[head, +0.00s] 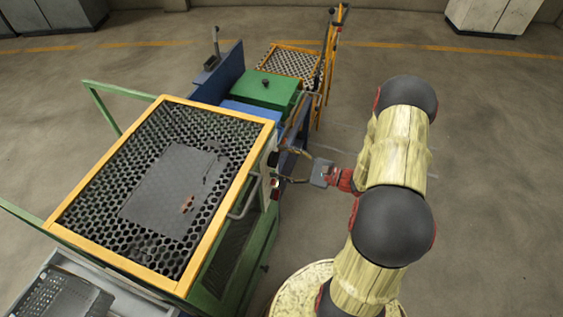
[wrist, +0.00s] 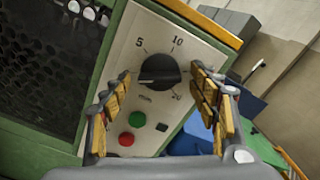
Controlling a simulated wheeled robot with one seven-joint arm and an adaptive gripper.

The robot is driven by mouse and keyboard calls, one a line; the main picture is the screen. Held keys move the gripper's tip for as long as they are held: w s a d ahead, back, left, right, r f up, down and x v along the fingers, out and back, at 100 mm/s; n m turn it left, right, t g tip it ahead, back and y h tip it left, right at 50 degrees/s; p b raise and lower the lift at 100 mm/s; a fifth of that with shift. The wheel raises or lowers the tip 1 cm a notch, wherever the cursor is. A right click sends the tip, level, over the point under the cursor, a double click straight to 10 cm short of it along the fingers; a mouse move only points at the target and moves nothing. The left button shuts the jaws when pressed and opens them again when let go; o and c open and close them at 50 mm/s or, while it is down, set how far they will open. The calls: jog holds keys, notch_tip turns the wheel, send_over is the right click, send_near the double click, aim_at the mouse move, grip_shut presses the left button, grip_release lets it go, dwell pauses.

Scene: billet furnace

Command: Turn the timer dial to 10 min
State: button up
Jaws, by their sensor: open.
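The timer dial (wrist: 160,70) is a round black knob on a pale panel (wrist: 120,75), with 5 printed at its upper left, 10 above it, 20 at its lower right and "min" below. A ridge on the knob lies roughly level; I cannot tell exactly which mark it points to. My gripper (wrist: 161,77) is open, with one wooden-padded finger on each side of the dial in the picture. I see no clear contact. In the head view my gripper (head: 283,166) is at the right side of the furnace cabinet, where the dial is not clearly visible.
A green button (wrist: 137,119) and a red button (wrist: 126,139) sit below the dial, with a small black square beside them. The orange-rimmed mesh top (head: 100,258) covers the cabinet. A handle (head: 246,197) juts out nearby. Floor to the right is clear.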

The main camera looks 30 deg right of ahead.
jog(key=shift+c, duration=1.2)
jog(key=c, duration=0.9)
jog(key=shift+c, duration=0.2)
jog(key=shift+r+m+p, duration=0.1)
jog(key=shift+m+p, duration=0.3)
jog(key=shift+p, duration=0.15)
jog(key=m+p, duration=1.6)
jog(key=m, duration=0.6)
jog(key=shift+m, duration=0.4)
